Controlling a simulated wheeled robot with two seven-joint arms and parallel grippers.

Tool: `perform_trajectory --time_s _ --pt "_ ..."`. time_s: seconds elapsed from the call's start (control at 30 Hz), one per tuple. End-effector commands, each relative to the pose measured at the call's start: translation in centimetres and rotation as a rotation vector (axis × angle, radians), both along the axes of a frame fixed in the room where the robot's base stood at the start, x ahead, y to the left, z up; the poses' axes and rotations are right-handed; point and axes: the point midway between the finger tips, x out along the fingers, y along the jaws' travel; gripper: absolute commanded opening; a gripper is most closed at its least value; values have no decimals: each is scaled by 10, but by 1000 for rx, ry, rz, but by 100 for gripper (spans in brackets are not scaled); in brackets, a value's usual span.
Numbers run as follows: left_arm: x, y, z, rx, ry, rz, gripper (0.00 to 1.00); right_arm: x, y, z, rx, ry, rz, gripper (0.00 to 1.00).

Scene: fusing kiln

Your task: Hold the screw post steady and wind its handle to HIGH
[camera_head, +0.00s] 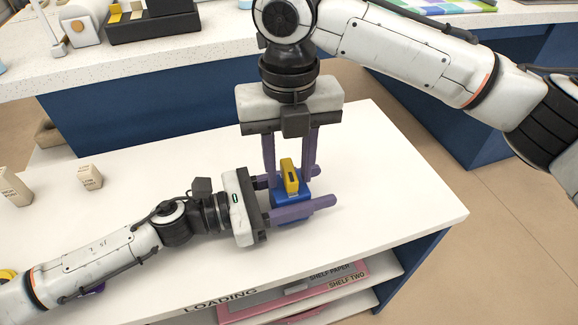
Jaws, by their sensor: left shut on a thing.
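The screw post has a blue base (291,196) and a yellow handle (290,172) on top, and it stands on the white table. My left gripper (319,190) reaches in from the left, low over the table, and is shut on the blue base, with one finger on the near side and the other partly hidden behind. My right gripper (289,184) points down from above. Its two fingers are spread on either side of the yellow handle, with a gap visible, so it looks open. No HIGH mark is readable.
The white table (400,190) is clear right of the post. Shelves with pink-edged contents (260,304) lie below its front edge. A counter (190,50) stands behind.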

Motion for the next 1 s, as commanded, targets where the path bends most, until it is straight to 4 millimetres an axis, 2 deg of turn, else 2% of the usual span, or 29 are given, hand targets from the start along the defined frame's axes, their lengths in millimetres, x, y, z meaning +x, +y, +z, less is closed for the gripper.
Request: perform_trajectory --time_s 0.5,0.8,0.83,0.93,1.0 --pt "0 0 0 0 0 0 25 0 0 41 0 -1 -1 34" --pt "0 0 0 0 0 0 25 0 0 46 1 0 0 34" --pt "0 0 0 0 0 0 25 0 0 46 1 0 0 35" --pt "0 0 0 0 0 0 25 0 0 46 1 0 0 52" --pt "0 0 0 0 0 0 25 0 0 46 1 0 0 56"
